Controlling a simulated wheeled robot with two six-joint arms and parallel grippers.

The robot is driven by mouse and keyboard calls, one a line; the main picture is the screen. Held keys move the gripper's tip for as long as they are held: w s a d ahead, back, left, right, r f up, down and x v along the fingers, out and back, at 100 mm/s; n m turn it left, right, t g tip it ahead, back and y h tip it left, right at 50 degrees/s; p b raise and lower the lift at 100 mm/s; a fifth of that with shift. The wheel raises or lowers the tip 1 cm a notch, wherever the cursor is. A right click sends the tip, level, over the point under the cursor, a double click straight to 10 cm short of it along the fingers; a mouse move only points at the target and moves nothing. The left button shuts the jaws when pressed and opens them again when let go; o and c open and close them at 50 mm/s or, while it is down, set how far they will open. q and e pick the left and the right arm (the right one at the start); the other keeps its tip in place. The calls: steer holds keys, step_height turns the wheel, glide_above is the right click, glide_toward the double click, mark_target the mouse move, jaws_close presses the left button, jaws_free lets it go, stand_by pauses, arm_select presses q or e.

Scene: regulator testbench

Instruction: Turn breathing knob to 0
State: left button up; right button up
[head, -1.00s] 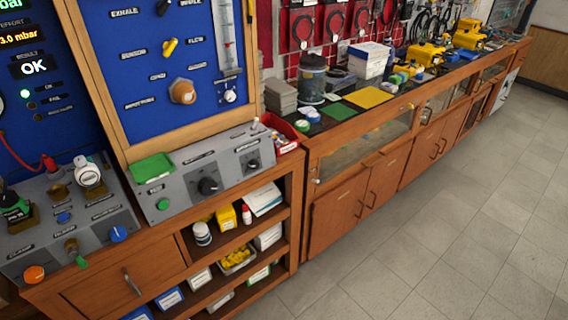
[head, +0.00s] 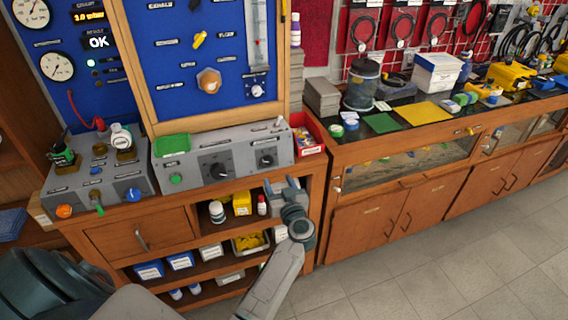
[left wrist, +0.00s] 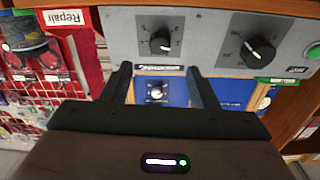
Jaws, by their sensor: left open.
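Two black knobs sit on the grey sloped panel (head: 190,172) of the bench: a larger left one (head: 218,171) and a smaller right one (head: 267,160). Their labels are too small to read, so I cannot tell which is the breathing knob. My left gripper (head: 284,184) is open and empty, just below and in front of the right knob, apart from it. In the left wrist view, the smaller knob (left wrist: 161,41) shows beyond the open fingers (left wrist: 157,70), roughly centred between them. The larger knob (left wrist: 259,50) is to the right. My right gripper is out of view.
A green tray (head: 172,146) lies on the panel's left, with a green button (head: 176,179) below it. A red bin (head: 309,136) stands right of the panel. Shelves below hold bottles and boxes. The blue board (head: 170,60) rises behind. The floor at right is clear.

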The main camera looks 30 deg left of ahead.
mark_target(269, 162)
arm_select(q)
steer(key=p+x, duration=0.1)
steer(key=x, duration=0.8)
steer(key=shift+d, duration=0.1)
steer(key=shift+w+a, duration=0.3)
steer(key=shift+a, duration=0.1)
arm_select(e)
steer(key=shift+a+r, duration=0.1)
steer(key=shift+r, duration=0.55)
arm_select(q)
steer(key=c, duration=1)
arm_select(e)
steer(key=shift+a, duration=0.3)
